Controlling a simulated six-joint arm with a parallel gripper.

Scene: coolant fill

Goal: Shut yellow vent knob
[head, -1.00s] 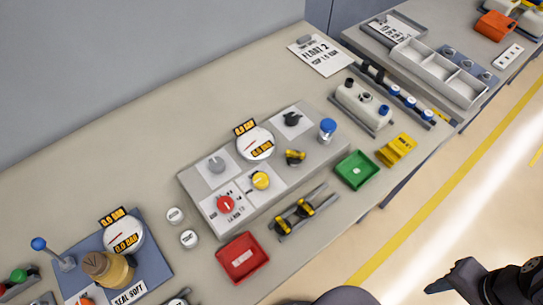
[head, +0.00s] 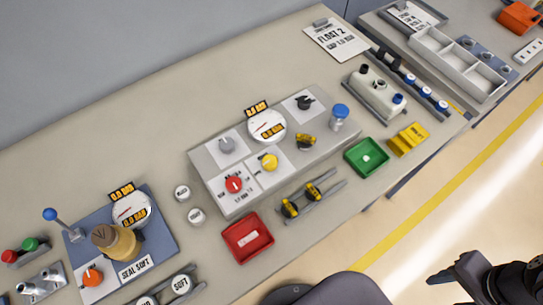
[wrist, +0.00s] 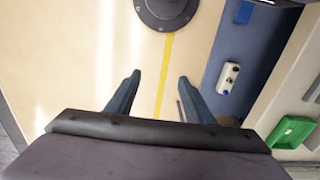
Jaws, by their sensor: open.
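The yellow vent knob (head: 269,162) sits on a white label plate on the sloped grey panel (head: 240,207) in the head view, beside a red knob (head: 234,184). My gripper (head: 437,279) is at the lower right of the head view, over the floor and well away from the panel. In the wrist view my gripper (wrist: 157,98) has its two fingers apart with nothing between them. The yellow knob is not in the wrist view.
Grey (head: 227,145) and black (head: 304,102) knobs, a gauge (head: 267,126) and a blue-capped vial (head: 339,117) crowd the panel. Red (head: 262,252) and green (head: 359,167) trays lie in front. Open floor separates my gripper from the bench.

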